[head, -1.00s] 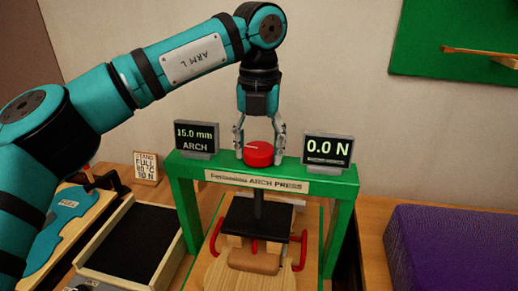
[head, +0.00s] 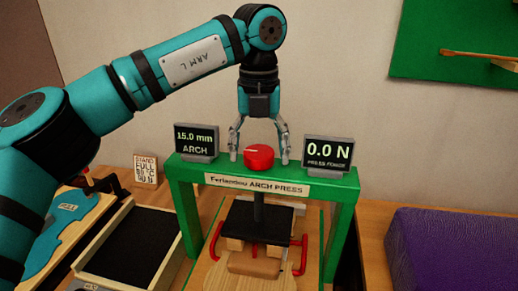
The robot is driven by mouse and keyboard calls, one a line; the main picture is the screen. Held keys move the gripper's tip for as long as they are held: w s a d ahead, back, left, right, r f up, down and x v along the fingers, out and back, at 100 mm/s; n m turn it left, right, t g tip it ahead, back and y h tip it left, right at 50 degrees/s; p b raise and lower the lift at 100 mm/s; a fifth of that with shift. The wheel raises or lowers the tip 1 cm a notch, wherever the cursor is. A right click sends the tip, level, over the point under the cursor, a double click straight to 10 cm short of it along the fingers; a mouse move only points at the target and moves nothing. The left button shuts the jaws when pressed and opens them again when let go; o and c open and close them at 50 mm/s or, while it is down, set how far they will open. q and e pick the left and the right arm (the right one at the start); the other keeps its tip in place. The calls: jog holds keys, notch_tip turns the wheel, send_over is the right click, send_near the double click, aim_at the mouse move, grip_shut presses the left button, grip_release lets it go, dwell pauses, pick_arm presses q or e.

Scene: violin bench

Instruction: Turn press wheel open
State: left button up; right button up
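The red press wheel (head: 259,158) sits on top of the green arch press frame (head: 344,190). A pale mark on the wheel points to the left. My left gripper (head: 259,154) is above the wheel, pointing down, with its fingers spread wide on both sides and gaps between them and the wheel. The left display (head: 196,140) reads 15.0 mm ARCH. The right display (head: 328,152) reads 0.0 N. Below the frame, a black pressing plate (head: 257,221) hangs over a wooden block (head: 254,263). My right gripper is not in view.
A black-lined wooden tray (head: 128,243) and a blue piece (head: 62,228) lie to the left, with a small sign (head: 146,169) behind. A purple padded block (head: 440,250) stands at the right. A green board (head: 455,38) hangs on the wall.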

aim_at(259, 151)
pick_arm(q)
notch_tip(259, 151, up, 12)
dwell(0.7)
